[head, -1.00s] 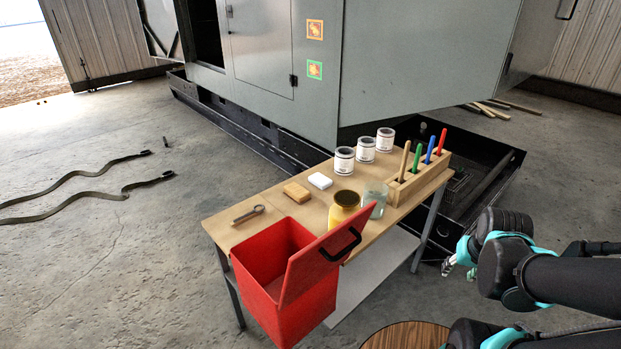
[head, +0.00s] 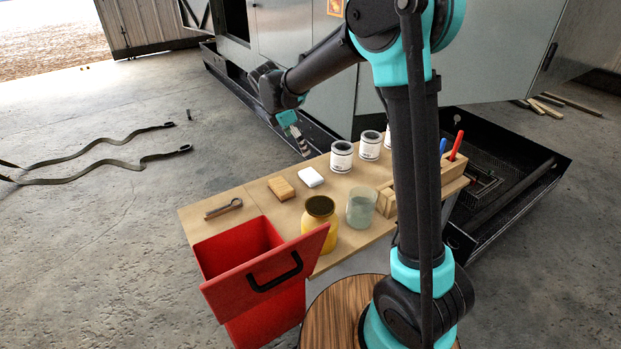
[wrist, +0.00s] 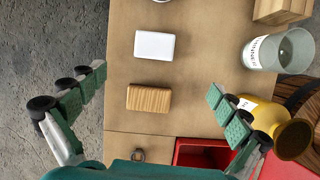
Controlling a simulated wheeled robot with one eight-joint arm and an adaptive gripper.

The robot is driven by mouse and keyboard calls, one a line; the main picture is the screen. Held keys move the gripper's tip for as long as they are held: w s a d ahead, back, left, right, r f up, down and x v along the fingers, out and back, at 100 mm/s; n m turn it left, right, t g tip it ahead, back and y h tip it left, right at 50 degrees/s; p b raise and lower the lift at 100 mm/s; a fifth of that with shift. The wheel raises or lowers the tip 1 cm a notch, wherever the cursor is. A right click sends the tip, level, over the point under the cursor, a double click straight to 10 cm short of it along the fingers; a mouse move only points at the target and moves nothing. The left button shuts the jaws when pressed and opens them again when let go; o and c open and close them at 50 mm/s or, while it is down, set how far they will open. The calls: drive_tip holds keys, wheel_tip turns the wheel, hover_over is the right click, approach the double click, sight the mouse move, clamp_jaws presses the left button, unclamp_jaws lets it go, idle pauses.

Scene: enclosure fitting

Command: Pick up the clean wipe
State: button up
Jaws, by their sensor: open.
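A small white block (head: 310,177), which looks like the clean wipe, lies flat on the wooden table (head: 222,222). The white block also shows in the wrist view (wrist: 154,45), above the picture's middle. A tan, wood-grained block (head: 281,188) lies beside it, nearer the tool end, and it shows below the white one in the wrist view (wrist: 149,98). My gripper (head: 300,142) is above the table's far edge, pointing down. In the wrist view its fingers (wrist: 158,88) are spread wide, with nothing held. Both blocks are uncovered and apart from the fingers.
A yellow jar (head: 319,230) and a glass jar (head: 361,207) stand to the right. White cans (head: 341,157) stand behind. A red bin (head: 265,318) with its lid tilted is at the front. A metal tool (head: 222,209) lies at the left. My arm hides part of the pen rack (head: 387,198).

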drive_tip(key=a, duration=0.2)
drive_tip(key=n, duration=0.1)
approach(310, 175)
drive_tip(key=x, duration=0.9)
drive_tip(key=shift+w, duration=0.1)
drive_tip(key=c, duration=1)
